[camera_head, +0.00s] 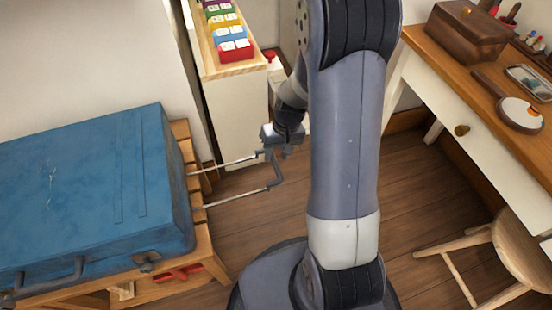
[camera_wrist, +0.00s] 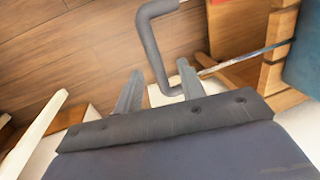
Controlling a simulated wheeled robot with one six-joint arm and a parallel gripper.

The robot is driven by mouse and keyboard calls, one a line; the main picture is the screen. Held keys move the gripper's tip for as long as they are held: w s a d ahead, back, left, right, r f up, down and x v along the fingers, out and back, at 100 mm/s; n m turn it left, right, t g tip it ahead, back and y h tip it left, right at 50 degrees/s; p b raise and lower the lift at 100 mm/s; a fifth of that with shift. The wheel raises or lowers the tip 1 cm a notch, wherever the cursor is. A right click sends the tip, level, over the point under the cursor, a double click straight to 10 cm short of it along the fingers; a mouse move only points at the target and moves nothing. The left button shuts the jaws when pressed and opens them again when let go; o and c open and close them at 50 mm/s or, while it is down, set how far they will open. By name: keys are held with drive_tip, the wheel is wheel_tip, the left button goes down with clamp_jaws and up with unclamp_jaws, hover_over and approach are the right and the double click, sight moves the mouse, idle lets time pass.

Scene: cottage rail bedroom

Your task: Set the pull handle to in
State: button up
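The pull handle (camera_head: 276,172) sticks out from the right end of the blue suitcase (camera_head: 85,195) on two thin metal rods, with a clear gap between its grey grip and the case. My gripper (camera_head: 272,150) is at the far end of the grip in the head view. In the wrist view my gripper (camera_wrist: 158,85) has its two fingers apart, with the bent corner of the pull handle (camera_wrist: 152,50) between them. I cannot tell whether either finger touches it. My arm covers part of the floor behind.
The suitcase lies on a slatted wooden rack (camera_head: 205,245). A narrow shelf unit (camera_head: 232,115) with coloured boxes stands behind the handle. A desk (camera_head: 450,100) and a stool (camera_head: 520,255) are at right. Wooden floor (camera_head: 245,235) is clear beside the handle.

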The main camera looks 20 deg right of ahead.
sight(275, 161)
drive_tip(key=shift+w+d+f, duration=0.1)
drive_tip(key=shift+w+f, duration=0.05)
drive_tip(key=shift+f, duration=0.3)
drive_tip(key=shift+w+d+f, duration=0.1)
drive_tip(key=shift+f, duration=0.35)
drive_tip(key=shift+a+f+b, duration=0.2)
drive_tip(key=shift+f+b, duration=0.1)
drive_tip(key=shift+f, duration=0.45)
clamp_jaws()
